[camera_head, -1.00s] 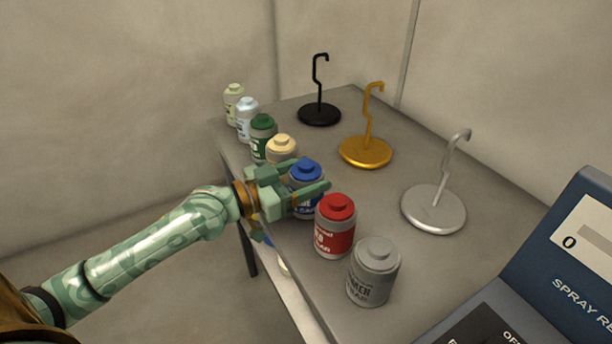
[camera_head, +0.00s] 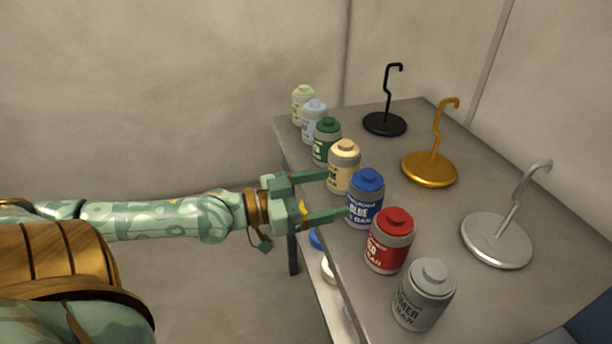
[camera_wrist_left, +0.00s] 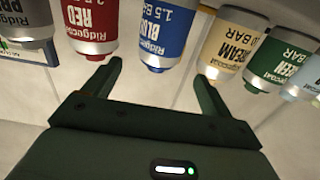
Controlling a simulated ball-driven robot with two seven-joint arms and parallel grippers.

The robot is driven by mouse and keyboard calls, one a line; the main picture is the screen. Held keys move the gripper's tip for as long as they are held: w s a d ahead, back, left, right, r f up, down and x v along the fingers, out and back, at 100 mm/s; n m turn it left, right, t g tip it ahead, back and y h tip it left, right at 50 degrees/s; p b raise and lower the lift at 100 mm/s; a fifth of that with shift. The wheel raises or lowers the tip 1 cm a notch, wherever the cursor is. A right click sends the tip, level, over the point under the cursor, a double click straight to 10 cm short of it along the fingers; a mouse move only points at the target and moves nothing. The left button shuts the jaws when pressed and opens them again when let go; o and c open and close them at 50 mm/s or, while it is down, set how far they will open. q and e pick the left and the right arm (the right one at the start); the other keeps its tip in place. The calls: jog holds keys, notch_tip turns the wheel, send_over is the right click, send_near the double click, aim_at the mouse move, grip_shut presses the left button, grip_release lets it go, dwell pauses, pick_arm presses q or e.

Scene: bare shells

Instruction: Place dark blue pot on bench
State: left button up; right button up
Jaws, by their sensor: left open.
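The dark blue pot (camera_head: 364,202) stands upright on the grey bench (camera_head: 455,205), in the row along its left edge. Its label reads BLUE, and it also shows upside down in the left wrist view (camera_wrist_left: 168,35). My left gripper (camera_head: 337,194) is open and empty, just left of the pot at the bench edge. Its fingers point at the row, and the pot is beyond their tips. In the left wrist view the open fingers (camera_wrist_left: 158,72) show a clear gap, with the pot ahead between them. My right gripper is not in view.
A cream pot (camera_head: 343,168) and a red pot (camera_head: 390,242) flank the blue one. Green, light blue, pale and grey pots share the row. Black (camera_head: 385,124), gold (camera_head: 429,169) and silver (camera_head: 497,240) hook stands are behind. More pots sit on a lower shelf.

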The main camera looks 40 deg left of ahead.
pick_arm(q)
jog(key=p+v, duration=0.1)
jog(key=v, duration=0.2)
jog(key=shift+s, duration=0.25)
jog(key=shift+a, duration=0.1)
